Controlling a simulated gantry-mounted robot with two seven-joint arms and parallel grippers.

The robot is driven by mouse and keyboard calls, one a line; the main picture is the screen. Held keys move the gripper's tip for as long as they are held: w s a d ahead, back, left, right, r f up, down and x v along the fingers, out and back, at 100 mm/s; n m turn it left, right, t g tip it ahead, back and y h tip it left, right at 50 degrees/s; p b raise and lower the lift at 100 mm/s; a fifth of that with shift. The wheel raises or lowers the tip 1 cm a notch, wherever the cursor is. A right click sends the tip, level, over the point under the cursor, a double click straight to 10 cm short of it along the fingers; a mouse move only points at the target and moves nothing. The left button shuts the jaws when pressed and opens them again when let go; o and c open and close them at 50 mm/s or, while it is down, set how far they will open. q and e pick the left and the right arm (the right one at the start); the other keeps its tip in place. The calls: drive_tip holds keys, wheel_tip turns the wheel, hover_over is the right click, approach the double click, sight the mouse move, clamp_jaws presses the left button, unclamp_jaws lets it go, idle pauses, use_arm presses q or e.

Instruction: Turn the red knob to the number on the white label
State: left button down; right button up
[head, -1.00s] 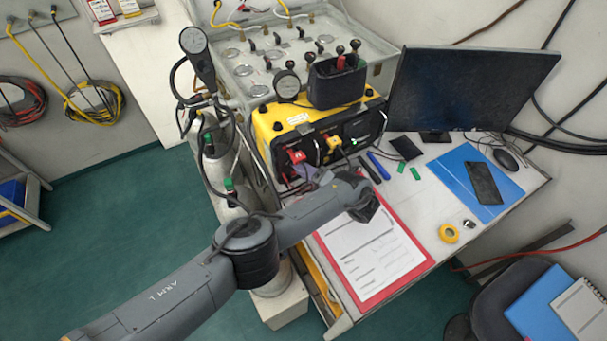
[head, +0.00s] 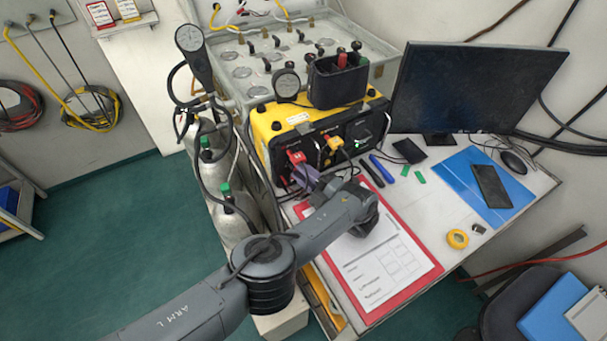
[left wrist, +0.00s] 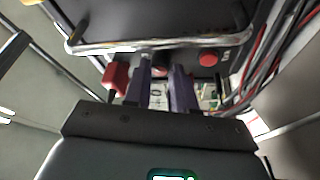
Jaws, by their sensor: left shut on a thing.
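My left gripper (head: 307,180) reaches to the lower front panel of the yellow box (head: 262,128). Its two purple-grey fingers also show in the left wrist view (left wrist: 161,90), close together and pointing at the panel. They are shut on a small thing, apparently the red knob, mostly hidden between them. My right gripper is not in view.
Gas cylinders with hoses (head: 228,205) stand left of the box. A red clipboard (head: 428,272) with paper lies under my left wrist. A round red button (left wrist: 208,59) and cables are right of the fingers in the wrist view.

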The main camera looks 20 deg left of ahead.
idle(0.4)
use_arm(q)
drive_tip(key=c, duration=0.9)
unclamp_jaws()
drive_tip(key=shift+c, duration=0.2)
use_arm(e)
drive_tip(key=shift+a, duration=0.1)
